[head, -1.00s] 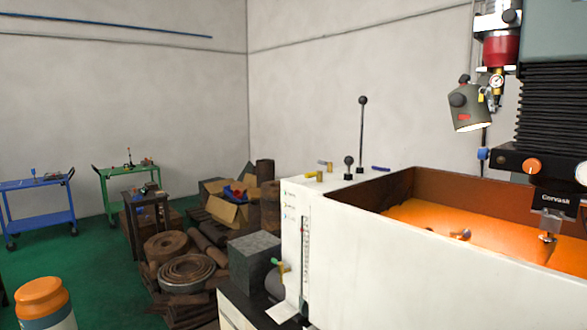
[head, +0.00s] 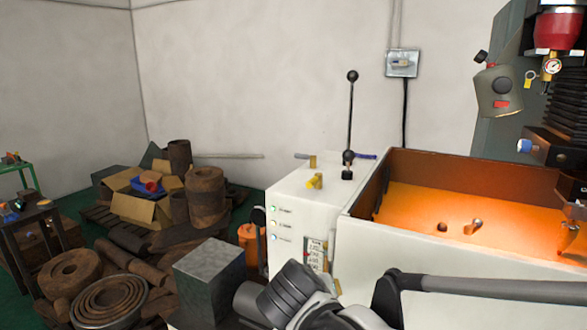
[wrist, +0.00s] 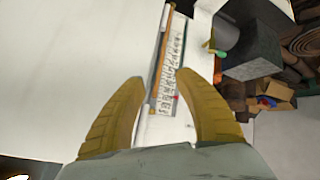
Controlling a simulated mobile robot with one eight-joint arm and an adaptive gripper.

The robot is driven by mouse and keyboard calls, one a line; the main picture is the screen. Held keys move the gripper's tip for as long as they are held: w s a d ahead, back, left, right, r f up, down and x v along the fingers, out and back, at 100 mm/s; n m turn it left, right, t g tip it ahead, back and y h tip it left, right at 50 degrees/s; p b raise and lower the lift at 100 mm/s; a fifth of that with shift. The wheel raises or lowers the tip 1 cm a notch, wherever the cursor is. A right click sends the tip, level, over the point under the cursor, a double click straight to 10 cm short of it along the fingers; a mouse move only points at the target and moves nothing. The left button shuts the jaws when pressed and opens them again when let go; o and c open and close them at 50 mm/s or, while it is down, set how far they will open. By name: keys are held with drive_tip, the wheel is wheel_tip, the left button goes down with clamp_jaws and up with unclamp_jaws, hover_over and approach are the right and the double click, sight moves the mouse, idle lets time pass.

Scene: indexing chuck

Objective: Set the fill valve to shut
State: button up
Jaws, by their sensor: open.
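My gripper (wrist: 157,85) is open and empty in the wrist view, its two yellow ribbed fingers apart, facing a scale strip (wrist: 167,85) with printed marks on the white cabinet. A small valve with a green handle and yellow body (wrist: 209,46) shows right of the strip, beyond the fingertips. In the head view, a yellow-handled valve (head: 315,181) and a brass valve with a grey handle (head: 308,157) sit on top of the white cabinet (head: 290,205). No readable label shows which is the fill valve. In the head view my arm covers the cabinet's lower front.
Black-knobbed levers (head: 350,110) stand on the cabinet top. An orange-floored tank (head: 430,205) lies to the right. A grey block (head: 208,275), coiled rings (head: 108,300) and boxes (head: 150,205) crowd the left. Open wall is behind.

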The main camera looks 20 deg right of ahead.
drive_tip(key=w+d+r+m+t+h+p, duration=0.1)
drive_tip(key=w+r+m+t+h+p, duration=0.2)
drive_tip(key=w+r, duration=0.55)
drive_tip(key=m+t+h+p, duration=0.1)
drive_tip(key=m+h+p, duration=0.1)
drive_tip(key=h+p, duration=0.25)
approach(307, 187)
drive_tip(key=x, duration=0.2)
drive_tip(key=shift+h, duration=0.25)
drive_tip(key=b+x, duration=0.2)
drive_tip(key=x, duration=0.8)
drive_tip(key=shift+w+d+f+b, duration=0.1)
drive_tip(key=shift+w+f+b, duration=0.1)
drive_tip(key=shift+b, duration=0.1)
clamp_jaws()
